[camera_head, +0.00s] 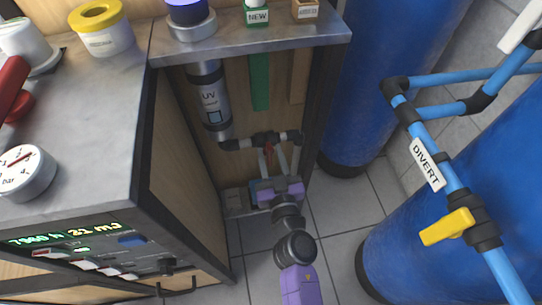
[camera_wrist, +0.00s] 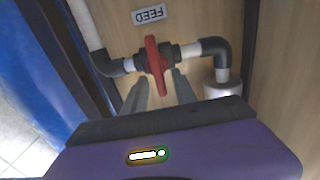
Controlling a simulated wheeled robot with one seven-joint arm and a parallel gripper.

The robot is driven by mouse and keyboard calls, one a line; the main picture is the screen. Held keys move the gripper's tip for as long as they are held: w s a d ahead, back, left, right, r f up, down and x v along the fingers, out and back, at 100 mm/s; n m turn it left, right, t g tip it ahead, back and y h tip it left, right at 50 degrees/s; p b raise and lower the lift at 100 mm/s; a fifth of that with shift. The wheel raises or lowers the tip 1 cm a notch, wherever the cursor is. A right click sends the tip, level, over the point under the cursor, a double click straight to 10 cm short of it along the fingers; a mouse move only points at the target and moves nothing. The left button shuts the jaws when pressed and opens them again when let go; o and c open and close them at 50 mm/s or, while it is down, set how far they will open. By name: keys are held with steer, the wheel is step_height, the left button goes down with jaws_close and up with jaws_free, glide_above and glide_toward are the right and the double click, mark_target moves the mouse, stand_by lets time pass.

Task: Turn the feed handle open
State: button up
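The red feed handle (camera_wrist: 153,65) sits on a dark valve body in a grey-and-black pipe run. In the wrist view it lies across the pipe, under the FEED label (camera_wrist: 149,14). In the head view only a small part of the red handle (camera_head: 268,153) shows, beside my fingers. My gripper (camera_wrist: 160,76) is open, with its two grey fingers apart. The handle's lower end appears between the fingertips, with no clear contact on either side. In the head view my gripper (camera_head: 282,152) reaches into the open cabinet from below; depth is hard to judge.
A UV cylinder (camera_head: 211,97) stands above the pipe. The wooden cabinet side panel (camera_head: 185,140) and countertop edge (camera_head: 255,42) bound the space. A blue tank (camera_head: 395,70) stands to the right. A yellow handle (camera_head: 447,227) sits on the blue pipe by the DIVERT label (camera_head: 427,164).

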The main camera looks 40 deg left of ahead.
steer(key=shift+c, duration=0.4)
jaws_close()
steer(key=shift+n, duration=0.3)
steer(key=n, duration=0.3)
steer(key=shift+s+a+f+n, duration=0.1)
steer(key=shift+s+a+n, duration=0.2)
steer(key=shift+n, duration=0.1)
steer(key=n, duration=0.3)
steer(key=n+b, duration=0.1)
steer(key=shift+s+a+f+n, duration=0.25)
steer(key=shift+s+f+n, duration=0.05)
steer(key=shift+s+a+f+n+b, duration=0.1)
steer(key=shift+f+n+b, duration=0.2)
steer(key=shift+n, duration=1.15)
steer(key=shift+s+a+f+n+b, duration=0.15)
steer(key=shift+n+b, duration=0.3)
steer(key=shift+n, duration=1.05)
steer(key=shift+s+d+f+n+b, duration=0.1)
steer(key=shift+f+n+b, duration=0.25)
steer(key=shift+n, duration=1.1)
